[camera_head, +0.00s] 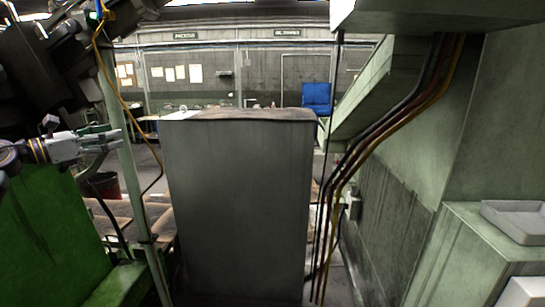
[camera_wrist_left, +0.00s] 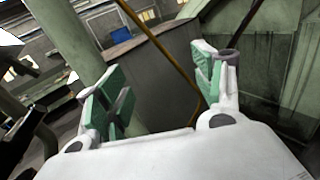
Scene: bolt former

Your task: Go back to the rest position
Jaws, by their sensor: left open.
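My left gripper (camera_head: 118,138) comes in from the left in the head view, above a green machine panel and in front of a pale green post. In the left wrist view its two fingers with green pads (camera_wrist_left: 160,88) stand wide apart, and nothing is between them. My right gripper does not show in either view.
A tall grey cabinet (camera_head: 238,210) stands in the middle. A pale green post (camera_head: 128,160) and a yellow cable (camera_head: 112,85) are close to my left gripper. A green panel (camera_head: 45,240) lies below it. Cables (camera_head: 365,150) run down at the right, beside a grey tray (camera_head: 515,220).

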